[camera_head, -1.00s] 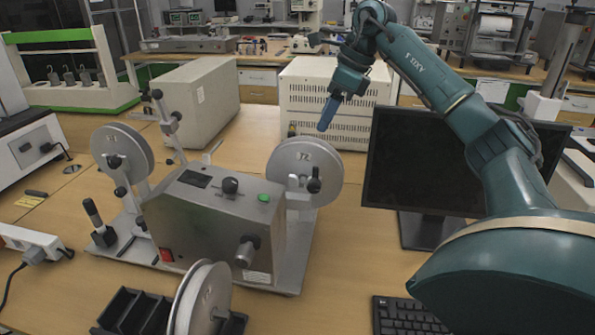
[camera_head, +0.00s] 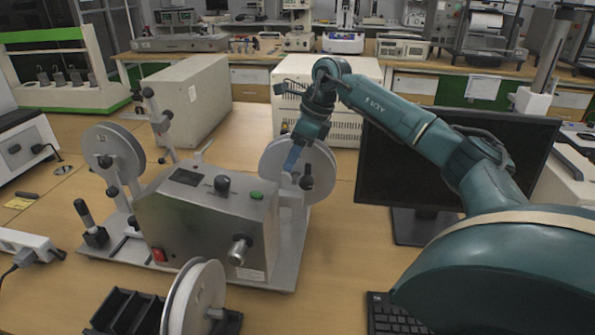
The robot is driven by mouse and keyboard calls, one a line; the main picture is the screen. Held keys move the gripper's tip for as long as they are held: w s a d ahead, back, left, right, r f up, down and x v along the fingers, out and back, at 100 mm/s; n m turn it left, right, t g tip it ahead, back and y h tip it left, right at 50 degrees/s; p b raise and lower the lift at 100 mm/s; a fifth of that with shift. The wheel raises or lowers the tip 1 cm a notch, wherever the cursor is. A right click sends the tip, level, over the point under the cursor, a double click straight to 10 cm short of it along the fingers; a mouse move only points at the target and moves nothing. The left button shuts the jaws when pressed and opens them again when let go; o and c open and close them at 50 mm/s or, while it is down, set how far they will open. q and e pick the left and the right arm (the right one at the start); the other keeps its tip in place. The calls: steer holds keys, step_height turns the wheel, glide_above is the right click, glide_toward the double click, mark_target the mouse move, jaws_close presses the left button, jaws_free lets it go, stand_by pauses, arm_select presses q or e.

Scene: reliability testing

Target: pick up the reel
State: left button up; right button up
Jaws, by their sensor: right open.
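Three grey-white reels show. One reel (camera_head: 114,150) is mounted upright at the left of the winding machine (camera_head: 200,225). A second reel (camera_head: 318,165) is mounted upright at the machine's right rear. A third reel (camera_head: 187,305) stands in front, in a black holder, cut by the bottom edge. My right gripper (camera_head: 292,160) is open, with its blue fingers pointing down in front of the right-rear reel and hiding part of its face. I cannot tell whether the fingers touch it. My left gripper is out of view.
A black monitor (camera_head: 420,165) stands right of the machine, partly behind my right arm. A keyboard (camera_head: 395,315) lies in front. Beige boxes (camera_head: 186,100) stand behind the machine. A power strip (camera_head: 25,240) is at left. Bare wood shows between machine and monitor.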

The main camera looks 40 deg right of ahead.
steer(key=shift+c, duration=0.5)
jaws_close()
steer(key=shift+r, duration=0.1)
